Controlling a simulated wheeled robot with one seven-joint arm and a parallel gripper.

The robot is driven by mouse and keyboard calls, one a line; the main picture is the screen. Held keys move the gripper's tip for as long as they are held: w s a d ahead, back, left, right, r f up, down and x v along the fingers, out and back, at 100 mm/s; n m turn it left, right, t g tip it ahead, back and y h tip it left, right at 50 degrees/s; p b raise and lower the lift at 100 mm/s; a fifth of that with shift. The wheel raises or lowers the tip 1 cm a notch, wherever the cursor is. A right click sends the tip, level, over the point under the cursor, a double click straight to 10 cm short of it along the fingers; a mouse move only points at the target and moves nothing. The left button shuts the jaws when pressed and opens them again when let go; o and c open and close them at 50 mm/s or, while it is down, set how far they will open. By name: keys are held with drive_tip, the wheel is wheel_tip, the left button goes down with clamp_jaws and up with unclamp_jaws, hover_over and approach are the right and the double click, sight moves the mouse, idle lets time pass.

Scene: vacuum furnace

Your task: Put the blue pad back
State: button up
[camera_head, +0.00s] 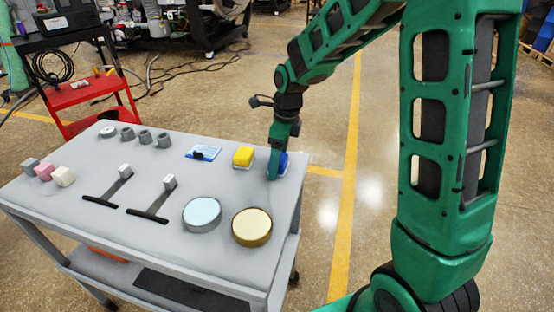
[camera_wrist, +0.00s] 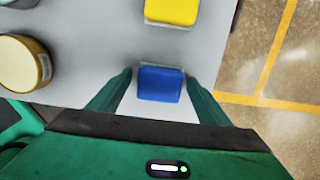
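The blue pad (camera_wrist: 160,84) lies between the two fingers of my gripper (camera_wrist: 159,76) in the wrist view, with a narrow gap on each side. A pale patch shows beside it between the fingers; I cannot tell whether it is a base or the table top. In the head view the blue pad (camera_head: 283,161) is partly hidden behind my gripper (camera_head: 273,174), at the right end of the grey table (camera_head: 150,205). My gripper is open around the pad, and no firm contact shows.
A yellow pad (camera_head: 243,156) on a pale base sits close to the left. A blue card (camera_head: 208,152) with a dark item, two round discs (camera_head: 202,213) (camera_head: 252,226), two levers (camera_head: 118,181) (camera_head: 163,193), small blocks (camera_head: 43,171) and grey cylinders (camera_head: 145,137) are on the table.

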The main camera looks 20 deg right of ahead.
sight(284, 159)
wheel_tip(284, 159, up, 12)
drive_tip(key=d, duration=0.1)
drive_tip(key=shift+s, duration=0.4)
drive_tip(key=shift+d, duration=0.2)
drive_tip(key=s+d+n+h, duration=0.1)
drive_tip(key=s+d+n, duration=1)
drive_tip(key=s, duration=0.5)
drive_tip(key=s+d+f+n, duration=0.1)
drive_tip(key=s+d+n, duration=0.1)
drive_tip(key=s+n, duration=0.2)
drive_tip(key=s+d+f+n, duration=0.2)
drive_tip(key=s+d+n, duration=0.1)
drive_tip(key=s, duration=0.7)
drive_tip(key=shift+s+f+n+g, duration=0.2)
drive_tip(key=shift+s+n+g, duration=0.1)
drive_tip(key=shift+n+g, duration=0.1)
